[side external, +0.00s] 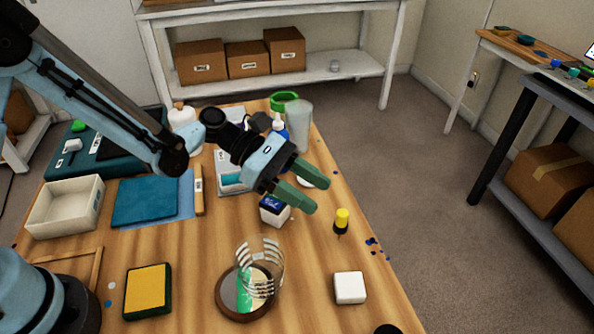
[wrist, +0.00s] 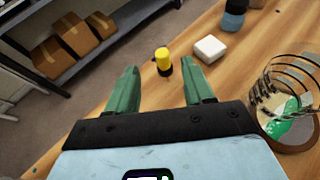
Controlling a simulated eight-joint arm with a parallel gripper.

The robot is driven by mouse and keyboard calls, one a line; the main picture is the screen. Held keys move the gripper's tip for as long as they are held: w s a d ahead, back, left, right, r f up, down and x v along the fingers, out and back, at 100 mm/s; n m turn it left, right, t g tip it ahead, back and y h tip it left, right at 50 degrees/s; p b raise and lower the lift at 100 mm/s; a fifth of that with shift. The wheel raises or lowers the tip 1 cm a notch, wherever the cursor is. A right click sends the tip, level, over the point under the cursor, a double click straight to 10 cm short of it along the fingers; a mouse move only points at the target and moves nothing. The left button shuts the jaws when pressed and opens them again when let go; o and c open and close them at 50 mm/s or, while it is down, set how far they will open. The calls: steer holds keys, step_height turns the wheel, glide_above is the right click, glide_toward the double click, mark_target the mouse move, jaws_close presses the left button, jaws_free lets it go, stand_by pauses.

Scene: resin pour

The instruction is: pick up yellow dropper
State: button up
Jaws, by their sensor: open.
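The yellow dropper (side external: 341,220) stands upright on the wooden table near its right edge, with a yellow top and a dark lower part. In the wrist view the dropper (wrist: 163,61) shows beyond the fingertips, between the two green fingers. My gripper (side external: 310,193) is open and empty. It is above the table, to the upper left of the dropper in the side view, and apart from it. In the wrist view my gripper (wrist: 162,80) has its fingers spread wide.
A white block (side external: 349,288) lies in front of the dropper. A clear ringed cup (side external: 262,262) stands on a round wooden base at the front middle. A small white-and-blue box (side external: 274,211) is under my gripper. Blue spots (side external: 374,246) mark the table's right edge.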

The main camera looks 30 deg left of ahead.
mark_target(341, 212)
steer(key=x, duration=0.7)
steer(key=shift+s+d+f, duration=0.1)
steer(key=shift+s+f, duration=0.05)
jaws_close()
